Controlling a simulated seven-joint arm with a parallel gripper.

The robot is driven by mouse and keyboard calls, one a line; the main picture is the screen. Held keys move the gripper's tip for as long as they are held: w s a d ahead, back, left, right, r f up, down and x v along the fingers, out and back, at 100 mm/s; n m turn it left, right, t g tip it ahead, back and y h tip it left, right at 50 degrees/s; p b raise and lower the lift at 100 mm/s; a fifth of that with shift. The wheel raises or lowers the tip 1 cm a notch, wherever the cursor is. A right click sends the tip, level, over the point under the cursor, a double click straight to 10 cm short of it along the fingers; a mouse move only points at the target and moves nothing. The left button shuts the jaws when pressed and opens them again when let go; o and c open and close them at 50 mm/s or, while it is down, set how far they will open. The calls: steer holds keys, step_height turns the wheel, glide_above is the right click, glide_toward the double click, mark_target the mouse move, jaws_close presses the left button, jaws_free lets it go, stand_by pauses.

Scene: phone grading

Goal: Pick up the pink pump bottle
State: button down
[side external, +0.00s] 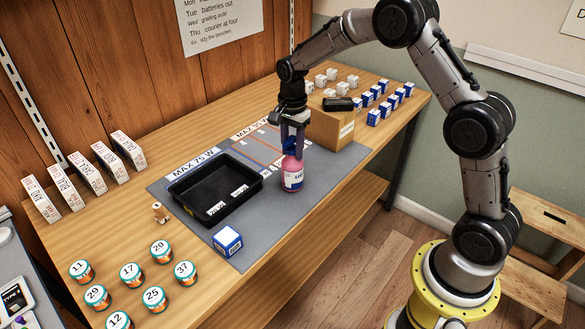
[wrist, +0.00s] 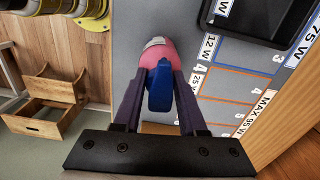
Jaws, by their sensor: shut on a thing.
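The pink pump bottle (side external: 292,176) has a blue pump top and a white label with blue print. It stands upright on the grey mat (side external: 320,189), right of the black tray, or very close above it; I cannot tell whether its base touches. My gripper (side external: 292,148) comes down from above and is shut on the bottle's upper part. In the wrist view the two fingers of my gripper (wrist: 161,100) flank the blue pump (wrist: 160,87), with the pink body (wrist: 156,52) beyond. The fingers partly hide the pump in the side view.
A black tray (side external: 190,206) lies left of the bottle. A cardboard box (side external: 330,128) with a dark item on top stands close behind right. A blue-and-white box (side external: 227,241) and numbered jars (side external: 132,275) are toward the front left. Small blue and white boxes (side external: 373,117) line the back.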

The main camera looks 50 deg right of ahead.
steer(key=shift+f, duration=0.25)
